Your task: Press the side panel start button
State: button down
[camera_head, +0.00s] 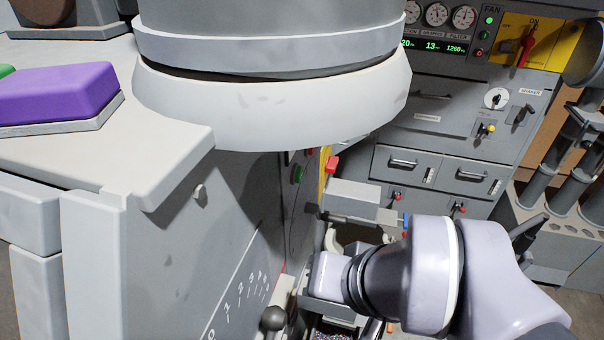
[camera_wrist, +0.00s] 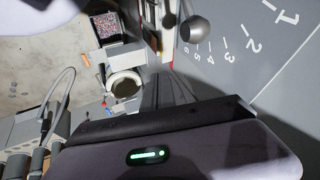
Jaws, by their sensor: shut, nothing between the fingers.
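The grey side panel (camera_head: 215,235) of the machine is at the left in the head view, and its numbered scale also shows in the wrist view (camera_wrist: 265,65). A green button (camera_head: 297,174) sits high on the panel, under the big round housing. It looks like the start button, but I cannot read a label. A red button (camera_head: 332,164) on a yellow backing is just to its right. My gripper (camera_wrist: 166,90) is shut and empty, its dark fingers together. In the head view my gripper (camera_head: 330,277) is below and right of the green button, apart from it; its fingertips are unclear there.
A ball-ended lever (camera_head: 273,320) stands by the panel's lower edge, close to my gripper; its ball also shows in the wrist view (camera_wrist: 196,29). A grey housing (camera_head: 360,203) projects above my gripper. A bin of granules (camera_wrist: 108,27) is on the floor side. Drawers (camera_head: 405,162) stand behind.

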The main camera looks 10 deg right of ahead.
aim_at(299, 172)
jog(key=k+j+z, duration=0.1)
jog(key=k+j, duration=0.15)
jog(key=k, duration=0.2)
jog(key=k+j+z, duration=0.15)
jog(key=k, duration=0.3)
jog(key=i+j, duration=0.3)
jog(key=i, duration=0.15)
